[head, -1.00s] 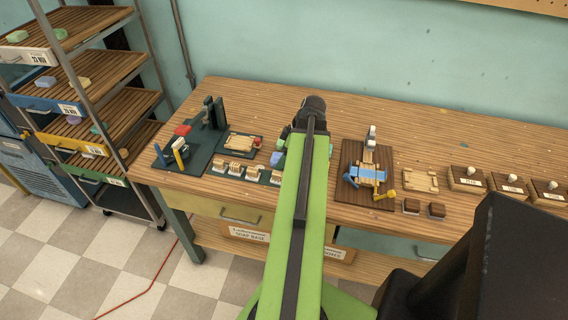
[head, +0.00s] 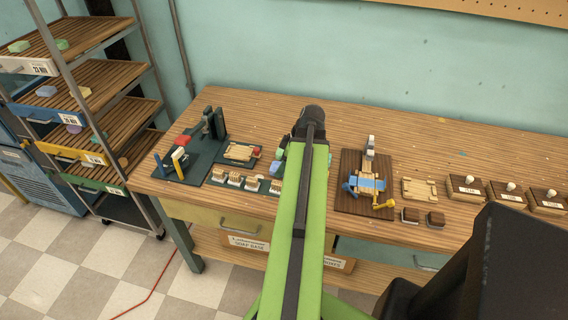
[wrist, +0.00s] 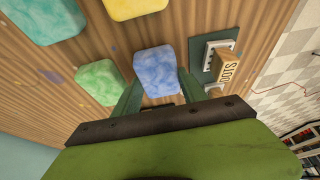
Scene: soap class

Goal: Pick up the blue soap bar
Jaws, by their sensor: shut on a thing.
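The blue soap bar (wrist: 156,70) is a rounded block with a pale, mottled surface. In the wrist view it sits between the two green fingers of my gripper (wrist: 160,92), which is shut on it. The fingers grip its lower sides; I cannot tell whether it is clear of the wood. A small blue shape beside my arm in the head view (head: 275,168) looks like the same bar.
A stamp marked "DOTS" (wrist: 226,68) stands on a dark strip at right. The bench (head: 330,115) is clear at the back. A shelf rack (head: 85,90) stands at left.

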